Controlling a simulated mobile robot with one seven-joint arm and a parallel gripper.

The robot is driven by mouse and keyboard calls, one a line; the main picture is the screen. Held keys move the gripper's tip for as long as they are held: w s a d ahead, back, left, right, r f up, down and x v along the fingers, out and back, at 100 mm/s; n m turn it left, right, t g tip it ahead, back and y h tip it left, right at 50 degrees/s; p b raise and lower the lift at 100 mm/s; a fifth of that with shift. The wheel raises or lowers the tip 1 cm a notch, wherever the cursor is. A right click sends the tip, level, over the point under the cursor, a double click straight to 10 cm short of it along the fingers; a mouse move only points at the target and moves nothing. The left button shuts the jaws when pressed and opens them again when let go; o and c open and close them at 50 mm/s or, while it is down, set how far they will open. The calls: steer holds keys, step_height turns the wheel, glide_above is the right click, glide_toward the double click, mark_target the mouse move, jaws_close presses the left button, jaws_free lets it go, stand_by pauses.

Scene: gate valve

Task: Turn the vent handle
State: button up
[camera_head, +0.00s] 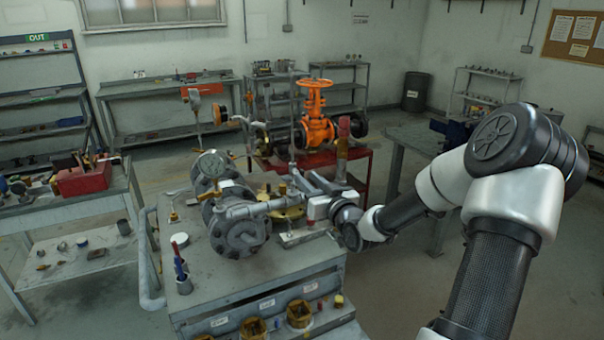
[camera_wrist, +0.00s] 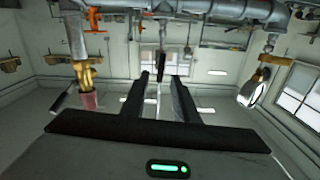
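My gripper (camera_head: 300,182) is over the bench beside the grey valve assembly (camera_head: 239,230). In the wrist view, its two dark fingers (camera_wrist: 161,78) stand apart, with a thin upright bar showing in the gap. I cannot tell whether the bar is near the fingers or behind them. A brass fitting with a red end (camera_wrist: 86,85) is left of the fingers; a brass fitting with a pale end (camera_wrist: 254,86) is at right. I cannot tell for sure which part is the vent handle. The arm and gripper hide part of the assembly in the head view.
An orange valve with a handwheel (camera_head: 315,125) sits on a red stand (camera_head: 352,178) behind. Cups with tools stand at the bench's front left.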

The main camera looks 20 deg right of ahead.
mark_target(303, 175)
steer(key=shift+w, duration=2.15)
steer(key=shift+c, duration=0.4)
jaws_close()
